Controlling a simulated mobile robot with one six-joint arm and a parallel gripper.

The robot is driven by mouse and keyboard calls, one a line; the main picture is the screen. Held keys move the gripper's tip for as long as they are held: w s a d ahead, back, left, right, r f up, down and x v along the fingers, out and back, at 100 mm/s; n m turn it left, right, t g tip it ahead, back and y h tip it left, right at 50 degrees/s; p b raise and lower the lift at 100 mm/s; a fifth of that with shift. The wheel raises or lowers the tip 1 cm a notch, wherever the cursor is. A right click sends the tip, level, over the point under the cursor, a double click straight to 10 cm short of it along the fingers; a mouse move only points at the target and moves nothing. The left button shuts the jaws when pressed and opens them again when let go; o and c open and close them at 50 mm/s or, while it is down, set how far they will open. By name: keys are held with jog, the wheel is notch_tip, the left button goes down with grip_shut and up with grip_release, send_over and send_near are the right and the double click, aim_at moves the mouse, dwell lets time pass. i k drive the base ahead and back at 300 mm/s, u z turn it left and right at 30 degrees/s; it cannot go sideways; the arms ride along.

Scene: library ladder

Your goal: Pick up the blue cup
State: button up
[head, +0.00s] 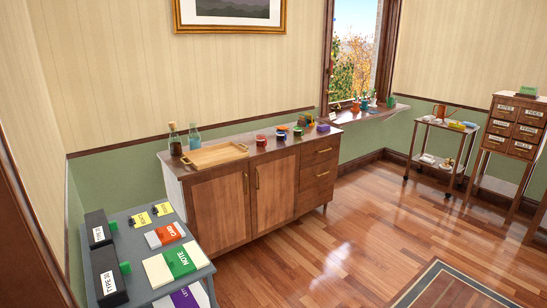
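Several small coloured cup-like items stand on the right half of the wooden cabinet top (222,139) along the back wall. One looks blue (297,131), and it is small in the picture, so I cannot be sure that it is the blue cup. A purple item (323,127) is to the right. My gripper is not in view.
A grey table (150,222) with binders and cards is in the front left. A cart (440,148) and label drawers (515,125) stand right. The wooden floor (330,240) is open.

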aim_at(281, 136)
jog(key=z, duration=0.4)
jog(key=i, duration=2.05)
jog(key=u, duration=0.7)
jog(key=i, duration=0.65)
jog(key=u, duration=0.65)
jog(key=i, duration=0.65)
jog(key=u, duration=0.35)
